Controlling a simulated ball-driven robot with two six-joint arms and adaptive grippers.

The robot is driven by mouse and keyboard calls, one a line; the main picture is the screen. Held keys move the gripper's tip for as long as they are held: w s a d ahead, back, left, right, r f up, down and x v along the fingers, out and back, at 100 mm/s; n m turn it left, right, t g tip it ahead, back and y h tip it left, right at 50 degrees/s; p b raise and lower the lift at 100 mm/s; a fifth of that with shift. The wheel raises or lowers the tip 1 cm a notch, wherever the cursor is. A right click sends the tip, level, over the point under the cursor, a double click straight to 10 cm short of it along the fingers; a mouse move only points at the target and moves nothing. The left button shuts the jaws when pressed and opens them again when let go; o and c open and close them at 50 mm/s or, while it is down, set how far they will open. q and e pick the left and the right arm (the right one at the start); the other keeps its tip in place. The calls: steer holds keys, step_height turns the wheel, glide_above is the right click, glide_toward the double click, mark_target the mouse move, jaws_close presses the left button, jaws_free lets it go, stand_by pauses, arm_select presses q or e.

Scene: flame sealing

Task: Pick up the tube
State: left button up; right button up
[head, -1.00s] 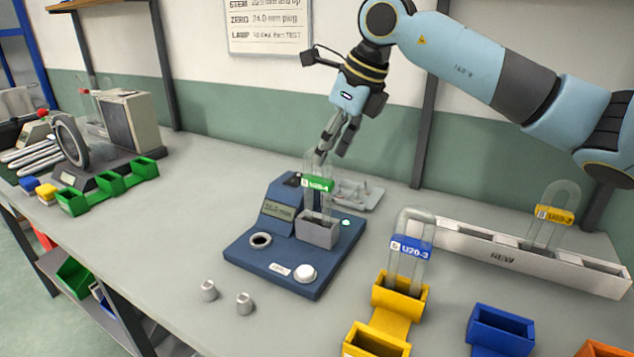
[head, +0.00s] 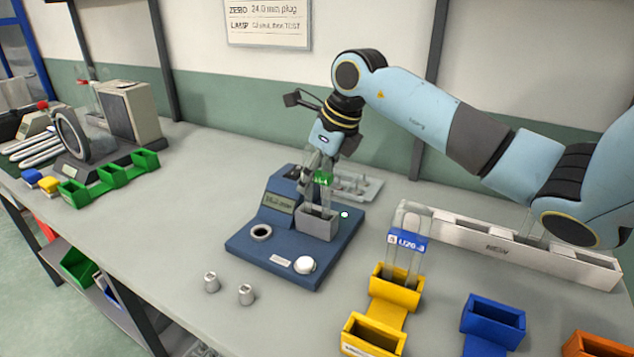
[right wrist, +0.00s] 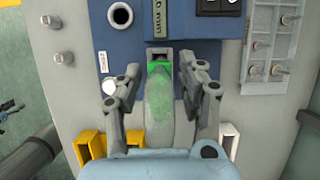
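A clear glass tube with a green label (head: 323,178) stands upright in the grey holder (head: 317,226) on the blue gauge device (head: 245,240). My right gripper (head: 320,168) is over the top of this tube, with its fingers pointing down. In the right wrist view the tube (right wrist: 159,100) lies between the two open fingers (right wrist: 160,92), with gaps showing on both sides. Another clear U-shaped tube with a blue label (head: 407,240) stands in a yellow holder (head: 397,290). My left gripper is not in view.
A long white rack (head: 490,248) stands at the right behind the blue bin (head: 493,322). Two small metal plugs (head: 212,282) are in front of the device. Green bins (head: 110,180) are at the left. A tray (head: 358,187) lies behind the device.

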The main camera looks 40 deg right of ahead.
jaws_close()
